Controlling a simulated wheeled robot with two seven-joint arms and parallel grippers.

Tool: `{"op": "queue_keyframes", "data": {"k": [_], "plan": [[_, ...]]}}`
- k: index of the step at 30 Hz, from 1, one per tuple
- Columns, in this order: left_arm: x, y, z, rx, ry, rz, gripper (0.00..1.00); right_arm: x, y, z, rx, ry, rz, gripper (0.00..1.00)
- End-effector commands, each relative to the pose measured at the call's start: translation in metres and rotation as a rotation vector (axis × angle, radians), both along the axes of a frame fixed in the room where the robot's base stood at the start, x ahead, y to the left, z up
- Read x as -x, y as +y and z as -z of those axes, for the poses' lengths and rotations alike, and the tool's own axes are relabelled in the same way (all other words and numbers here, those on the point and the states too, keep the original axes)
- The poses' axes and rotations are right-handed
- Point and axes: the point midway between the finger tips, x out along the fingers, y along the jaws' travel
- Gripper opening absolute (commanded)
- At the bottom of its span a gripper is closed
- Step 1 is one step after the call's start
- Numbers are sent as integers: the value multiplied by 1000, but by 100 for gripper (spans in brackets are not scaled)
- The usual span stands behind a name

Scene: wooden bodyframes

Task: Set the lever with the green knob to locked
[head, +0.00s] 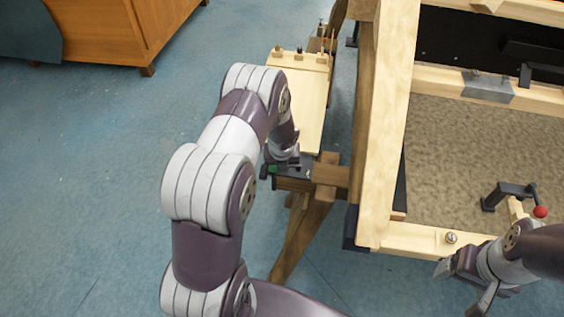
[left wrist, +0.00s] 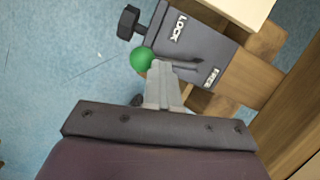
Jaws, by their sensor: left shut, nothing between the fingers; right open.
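The green knob (left wrist: 142,59) sits at the left edge of a dark plate (left wrist: 190,42) marked LOCK and FREE in the left wrist view. It shows small in the head view (head: 272,169). LOCK is at the upper part of the plate, FREE at the lower right. The lever's exact setting is hard to tell. My left gripper (left wrist: 161,72) is shut and empty, its fingertips right beside the knob; whether they touch it I cannot tell. In the head view its wrist hangs over the plate (head: 293,172). My right gripper (head: 464,282) is open and empty, at the lower right.
A black knob (left wrist: 128,22) sticks out beside the plate. A lever with a red knob (head: 540,211) stands on the wooden frame (head: 385,130) near my right gripper. A pale wooden board (head: 305,105) lies behind the plate. Open blue floor lies to the left, with an orange cabinet (head: 110,35).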

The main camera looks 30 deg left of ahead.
Motion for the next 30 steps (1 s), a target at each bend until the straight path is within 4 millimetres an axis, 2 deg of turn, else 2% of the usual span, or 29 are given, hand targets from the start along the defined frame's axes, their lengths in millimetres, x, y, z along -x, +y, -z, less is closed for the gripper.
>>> {"op": "queue_keyframes", "data": {"k": [30], "plan": [[2,4,2,-1,12,-5,0,0,0,-7,0,0,0,81]]}}
